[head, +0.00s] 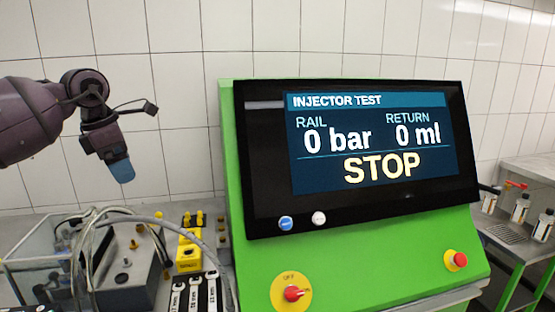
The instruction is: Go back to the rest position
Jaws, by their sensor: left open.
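My left gripper (121,172) hangs from my dark arm at the upper left, with blue fingertips pointing down. It is open and I see nothing held in it. It is in the air in front of the white tiled wall, to the left of the green test bench (370,255) and apart from it. The bench screen (380,140) reads INJECTOR TEST, RAIL 0 bar, RETURN 0 ml and STOP. My right gripper is out of view.
Below my left gripper stand a grey block with fittings (125,278), a yellow holder (189,250), cables and wrenches (195,292). Bottles (520,208) stand on a side table at right.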

